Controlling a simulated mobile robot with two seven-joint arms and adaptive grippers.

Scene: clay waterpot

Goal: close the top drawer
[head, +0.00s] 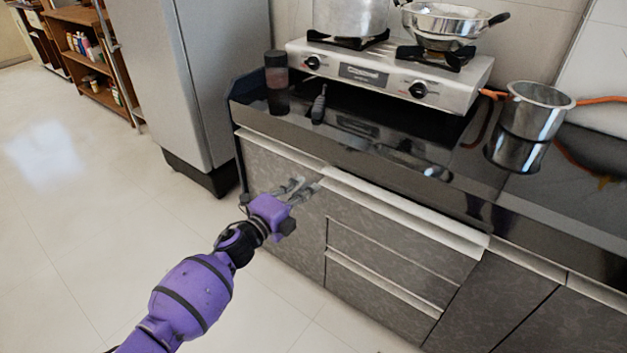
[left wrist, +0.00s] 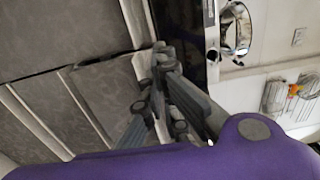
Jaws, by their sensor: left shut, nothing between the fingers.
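The top drawer (head: 398,246) is the upper front of the grey stone-patterned drawer stack under the black counter. A pale metal strip runs along its top edge. The strip stands slightly forward of the neighbouring cabinet line, so the drawer looks a little open; the exact gap is hard to tell. My left gripper (head: 307,188) is shut and empty at the drawer's upper left corner. In the left wrist view the gripper (left wrist: 160,56) overlaps the end of the pale strip (left wrist: 143,68); I cannot tell whether they touch. My right gripper is not in view.
Lower drawers (head: 380,296) are below, with a cabinet door (head: 285,205) on the left. The counter carries a stove (head: 390,72), a dark bottle (head: 277,84) and a metal pot (head: 527,122). A fridge (head: 200,80) stands left. The floor (head: 60,220) is clear.

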